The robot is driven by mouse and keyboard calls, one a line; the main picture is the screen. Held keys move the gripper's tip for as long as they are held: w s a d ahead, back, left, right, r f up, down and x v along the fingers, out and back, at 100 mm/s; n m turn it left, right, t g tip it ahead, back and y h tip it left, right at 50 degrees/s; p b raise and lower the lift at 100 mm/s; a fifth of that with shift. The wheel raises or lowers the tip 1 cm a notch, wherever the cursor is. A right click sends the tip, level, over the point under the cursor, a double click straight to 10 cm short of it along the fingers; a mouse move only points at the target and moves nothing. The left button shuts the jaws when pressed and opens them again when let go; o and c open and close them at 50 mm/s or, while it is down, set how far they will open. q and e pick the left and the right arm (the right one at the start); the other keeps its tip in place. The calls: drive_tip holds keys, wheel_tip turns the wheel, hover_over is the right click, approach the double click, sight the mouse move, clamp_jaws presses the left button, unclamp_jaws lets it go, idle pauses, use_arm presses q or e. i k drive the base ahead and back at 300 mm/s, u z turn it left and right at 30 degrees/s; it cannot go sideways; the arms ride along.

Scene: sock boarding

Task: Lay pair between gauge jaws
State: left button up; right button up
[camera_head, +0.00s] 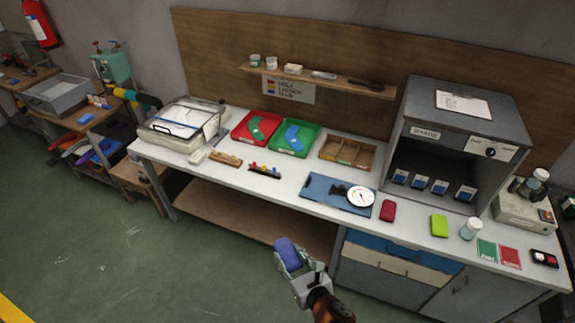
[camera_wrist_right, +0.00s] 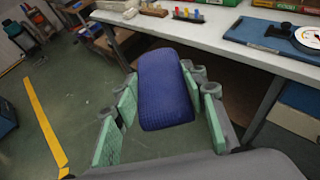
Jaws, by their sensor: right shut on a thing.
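A folded dark-blue sock pair (camera_head: 287,252) is held in my right gripper (camera_head: 300,265), in front of the bench and over the floor. In the right wrist view, the ribbed blue pair (camera_wrist_right: 165,88) stands out between the green-padded fingers, which are shut on it. The dial gauge (camera_head: 361,197) has a round white face and lies on a blue plate (camera_head: 318,189) on the bench. Its dark jaws (camera_head: 340,189) are to the left of the dial; their opening is too small to judge. The pair is apart from the gauge. My left gripper is not in view.
The white bench (camera_head: 284,187) holds a red tray (camera_head: 240,137), a green tray (camera_head: 277,142), a wooden divided box (camera_head: 347,164) and a grey shade cabinet (camera_head: 457,92). A red block (camera_head: 388,210) lies right of the gauge. Bare bench lies left of the gauge plate.

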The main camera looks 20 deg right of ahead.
sight(341, 192)
drive_tip(key=i, duration=1.05)
drive_tip(key=z, duration=0.55)
